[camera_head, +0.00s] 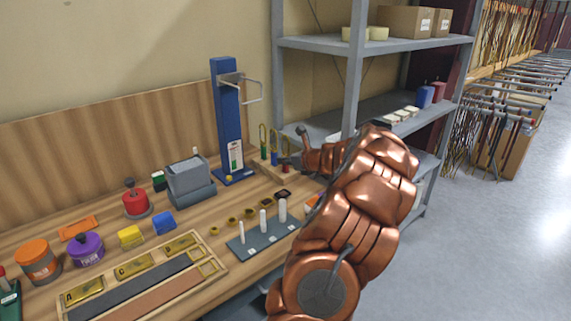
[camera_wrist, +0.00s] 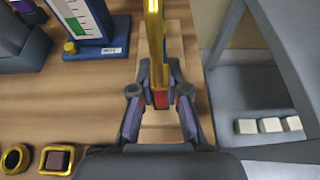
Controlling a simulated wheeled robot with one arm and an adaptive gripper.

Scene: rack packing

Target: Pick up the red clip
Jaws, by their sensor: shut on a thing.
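The red clip (camera_wrist: 160,99) is in the middle of the wrist view, with a gold upper part rising from its red body. My gripper (camera_wrist: 159,78) is shut on it, one finger on each side. In the head view the clip's red part (camera_head: 285,168) shows small beside my gripper (camera_head: 290,160), which partly hides it. The clip is over or at a light wooden stand (camera_wrist: 160,132); I cannot tell whether it touches it.
Clips with green (camera_head: 263,151) and blue (camera_head: 274,157) parts stand just left. A blue post (camera_head: 226,120) rises behind them, and a grey shelf unit (camera_head: 353,70) stands close on the right. Rings (camera_head: 233,222) and white pegs (camera_head: 282,210) crowd the bench in front.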

